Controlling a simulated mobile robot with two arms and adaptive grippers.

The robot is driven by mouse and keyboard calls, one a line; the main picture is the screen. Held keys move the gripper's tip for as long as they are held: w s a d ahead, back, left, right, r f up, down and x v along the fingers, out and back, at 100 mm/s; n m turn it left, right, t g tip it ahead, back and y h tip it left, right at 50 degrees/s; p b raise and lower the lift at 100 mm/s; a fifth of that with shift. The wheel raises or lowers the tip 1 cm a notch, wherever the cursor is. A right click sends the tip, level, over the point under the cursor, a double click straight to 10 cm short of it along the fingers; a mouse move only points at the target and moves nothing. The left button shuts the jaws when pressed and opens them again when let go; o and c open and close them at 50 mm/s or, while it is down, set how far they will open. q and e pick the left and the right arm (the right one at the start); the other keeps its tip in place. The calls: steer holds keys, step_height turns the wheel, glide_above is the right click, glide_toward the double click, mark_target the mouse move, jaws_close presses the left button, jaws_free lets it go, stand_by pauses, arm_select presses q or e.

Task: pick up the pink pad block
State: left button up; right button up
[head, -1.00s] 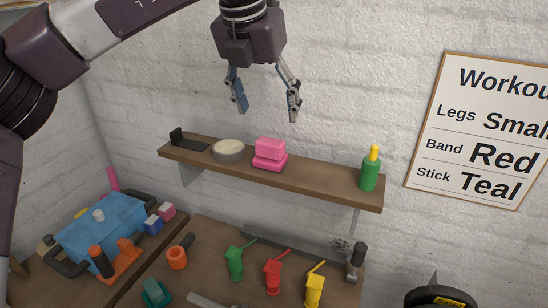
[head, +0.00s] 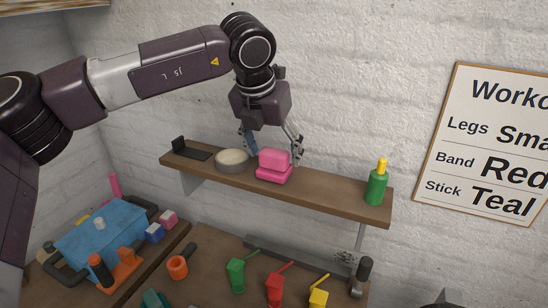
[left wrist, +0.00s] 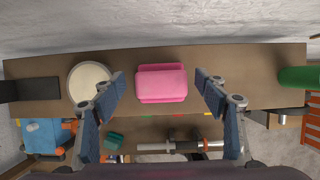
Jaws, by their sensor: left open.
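The pink pad block (head: 274,165) sits on the wooden wall shelf (head: 325,188), right of a round grey bowl-like item. It looks like two stacked pink pads, a smaller one over a wider one. My left gripper (head: 273,154) is open and points down at the block in the head view, with its fingers partly behind it. In the left wrist view the block (left wrist: 161,83) lies between the open fingers, with a gap on each side, seen from above. Nothing is held. My right gripper does not show.
A round grey dish with a cream top (head: 232,160) stands close left of the block, with a black stand (head: 190,149) beyond it. A green bottle (head: 377,184) stands at the right shelf end. Below, a bench holds a blue box (head: 100,229) and coloured items.

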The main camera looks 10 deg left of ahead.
arm_select(q)
steer(key=shift+w+f, duration=0.1)
steer(key=shift+f, duration=0.15)
steer(key=shift+d+r, duration=0.1)
steer(key=shift+c, duration=0.8)
steer(key=c, duration=1.1)
steer(key=shift+r, duration=0.1)
steer(key=shift+r+b, duration=0.35)
steer(key=shift+r, duration=0.2)
step_height(320, 180, up, 10)
steer(key=b, duration=0.2)
step_height(320, 180, up, 9)
glide_above(275, 152)
steer(key=shift+w+f, duration=0.1)
steer(key=shift+f, duration=0.05)
